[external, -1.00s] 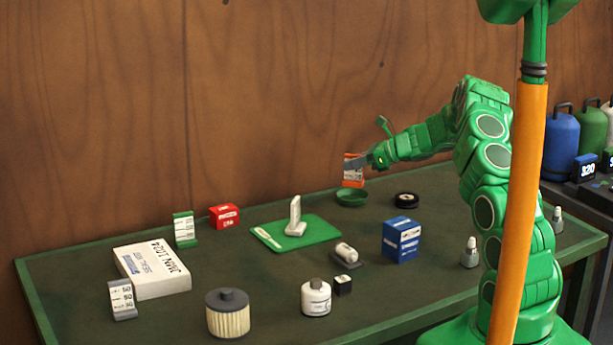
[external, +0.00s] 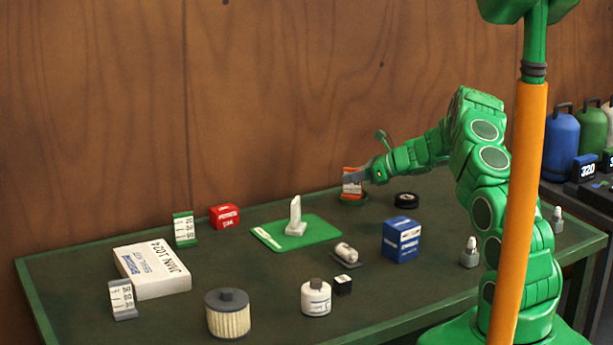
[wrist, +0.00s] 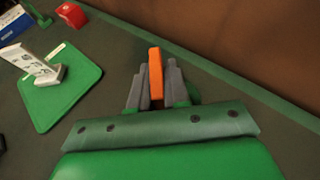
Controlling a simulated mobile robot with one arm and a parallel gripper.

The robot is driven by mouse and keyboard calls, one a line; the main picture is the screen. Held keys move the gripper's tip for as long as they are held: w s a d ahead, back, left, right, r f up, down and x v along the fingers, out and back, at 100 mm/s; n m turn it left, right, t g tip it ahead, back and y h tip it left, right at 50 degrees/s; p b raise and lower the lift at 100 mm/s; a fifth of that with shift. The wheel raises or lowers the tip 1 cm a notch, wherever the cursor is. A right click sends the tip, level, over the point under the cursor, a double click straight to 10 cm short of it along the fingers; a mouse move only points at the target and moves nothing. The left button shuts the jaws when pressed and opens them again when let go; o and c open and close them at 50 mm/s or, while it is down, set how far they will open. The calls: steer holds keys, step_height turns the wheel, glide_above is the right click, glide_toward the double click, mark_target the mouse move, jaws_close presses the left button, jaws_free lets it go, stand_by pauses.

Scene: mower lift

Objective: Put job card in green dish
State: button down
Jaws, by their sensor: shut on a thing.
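The job card (external: 352,182), orange and white with dark print, is upright in my gripper (external: 357,178). In the wrist view the orange card (wrist: 155,73) stands edge-on between the two grey fingers (wrist: 153,88), which are shut on it.
A black ring-shaped part (external: 406,200) lies just right of the dish. A green mat (external: 318,232) with a white stand (external: 295,218) lies to the left. A blue box (external: 401,240) stands in front. The wooden wall is close behind the table's back edge.

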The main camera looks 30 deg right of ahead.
steer(key=c, duration=1.1)
jaws_free()
steer(key=shift+r, duration=0.45)
steer(key=v, duration=1.2)
steer(key=s+a+r+n+g+y, duration=0.1)
steer(key=s+a+r+n+g, duration=0.15)
steer(key=a+r+n, duration=0.4)
steer(key=s+a+r+n+g+y, duration=0.15)
steer(key=s+a+r, duration=0.25)
steer(key=a, duration=0.6)
steer(key=s+a+r+n+g+h, duration=0.1)
steer(key=s+a+r+n+g, duration=0.2)
steer(key=s+a, duration=0.35)
steer(key=s+a+r+n+g+h, duration=0.1)
steer(key=s+a+r+n+g, duration=0.1)
steer(key=s+a+r+n, duration=0.35)
steer(key=s+a+n+g+h, duration=0.2)
steer(key=s+n+h, duration=0.25)
steer(key=s, duration=1.55)
steer(key=s+d+f+n+h, duration=0.1)
steer(key=s+d+n+h, duration=0.1)
steer(key=s, duration=0.7)
steer(key=s+d+f+n+h, duration=0.1)
steer(key=s+d+n+h, duration=0.2)
steer(key=s+d, duration=0.3)
steer(key=s+n, duration=0.1)
steer(key=s, duration=0.3)
steer(key=shift+d+f+h, duration=0.3)
steer(key=shift+d, duration=0.1)
